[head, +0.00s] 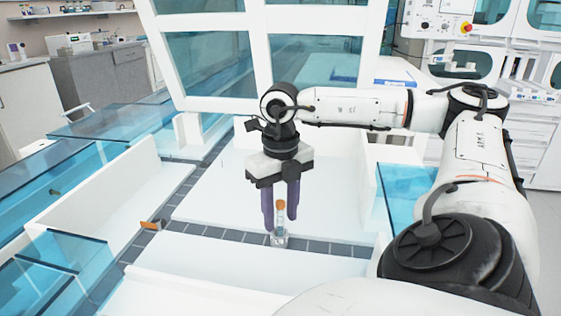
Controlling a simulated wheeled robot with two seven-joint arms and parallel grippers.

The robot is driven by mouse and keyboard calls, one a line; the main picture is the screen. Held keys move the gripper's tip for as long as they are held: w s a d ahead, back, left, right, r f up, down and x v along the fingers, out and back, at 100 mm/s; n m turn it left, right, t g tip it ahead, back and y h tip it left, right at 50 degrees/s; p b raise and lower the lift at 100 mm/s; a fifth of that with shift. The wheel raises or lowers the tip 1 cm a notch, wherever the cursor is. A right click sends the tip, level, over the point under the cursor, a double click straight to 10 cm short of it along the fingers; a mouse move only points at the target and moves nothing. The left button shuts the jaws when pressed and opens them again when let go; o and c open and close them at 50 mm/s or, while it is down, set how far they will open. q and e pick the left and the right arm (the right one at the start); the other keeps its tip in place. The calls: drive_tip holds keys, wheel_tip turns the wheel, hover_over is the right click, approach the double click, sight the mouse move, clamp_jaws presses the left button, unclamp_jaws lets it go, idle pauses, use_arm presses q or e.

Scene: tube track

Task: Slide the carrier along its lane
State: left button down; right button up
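The carrier (279,240) is a small clear holder with a tube (280,222) standing upright in it, topped by an orange cap (281,204). The fingers look spread wider than the tube, and I see no clear contact. The carrier's base is partly hard to make out. My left gripper is not in view.
White raised blocks (225,285) border the lane front and back. A small orange piece (151,225) lies at the lane's left corner, where side branches run off. Blue glass panels (80,250) stand at the left. A white framed window wall rises behind.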

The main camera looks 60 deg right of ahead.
drive_tip(key=shift+r, duration=0.3)
use_arm(q)
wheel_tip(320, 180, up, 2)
drive_tip(key=p, duration=0.2)
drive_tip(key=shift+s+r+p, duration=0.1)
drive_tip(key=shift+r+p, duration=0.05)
drive_tip(key=shift+p, duration=0.15)
use_arm(e)
wheel_tip(320, 180, up, 10)
drive_tip(key=shift+f, duration=0.1)
